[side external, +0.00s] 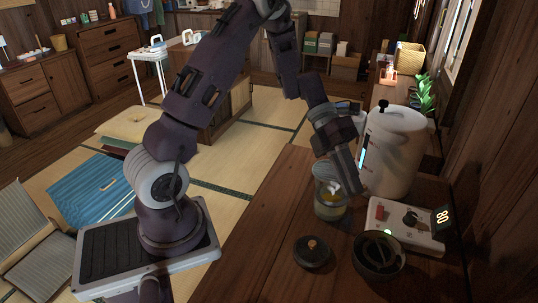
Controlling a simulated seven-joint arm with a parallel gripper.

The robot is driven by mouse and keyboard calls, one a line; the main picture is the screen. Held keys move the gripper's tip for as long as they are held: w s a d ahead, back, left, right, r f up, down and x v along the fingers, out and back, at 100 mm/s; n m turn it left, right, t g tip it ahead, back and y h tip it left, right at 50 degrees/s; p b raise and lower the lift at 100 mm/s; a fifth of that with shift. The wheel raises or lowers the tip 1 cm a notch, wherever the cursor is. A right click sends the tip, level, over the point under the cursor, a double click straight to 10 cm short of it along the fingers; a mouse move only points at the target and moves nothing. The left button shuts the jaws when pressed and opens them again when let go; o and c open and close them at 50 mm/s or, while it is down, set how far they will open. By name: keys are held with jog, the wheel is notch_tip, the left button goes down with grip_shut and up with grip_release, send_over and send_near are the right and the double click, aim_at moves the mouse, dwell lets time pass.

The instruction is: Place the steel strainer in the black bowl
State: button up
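My gripper (349,188) points down over the wooden counter, in front of the white cylindrical kettle-like vessel. Its fingers are close together and seen edge-on, so I cannot tell whether they are open or shut. A glass jar (328,208) with yellowish contents stands just below and left of the fingertips. A small pale, shiny piece shows at the jar's mouth; I cannot tell whether it is the steel strainer. A dark round bowl (378,271) sits at the front right of the counter, with an unclear curved shape inside. The strainer is not clearly identifiable.
A dark round lid (311,263) with an orange-brown knob lies left of the bowl. A white control box (402,237) reading 80 stands behind the bowl. The tall white vessel (393,150) is close beside my gripper. The counter's (262,235) left part is clear.

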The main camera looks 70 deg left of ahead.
jog(key=s+d+r+m+y, duration=0.35)
jog(key=s+r+m, duration=0.5)
jog(key=m, duration=0.45)
jog(key=s+a+r+m+t+y, duration=0.2)
jog(key=s+m, duration=0.4)
jog(key=m, duration=0.6)
jog(key=s+a+r+m+t+y, duration=0.2)
jog(key=s+m+y, duration=0.3)
jog(key=m, duration=0.7)
jog(key=shift+s+a+r+t, duration=0.2)
jog(key=shift+s+r+t, duration=0.35)
jog(key=shift+s+t, duration=0.4)
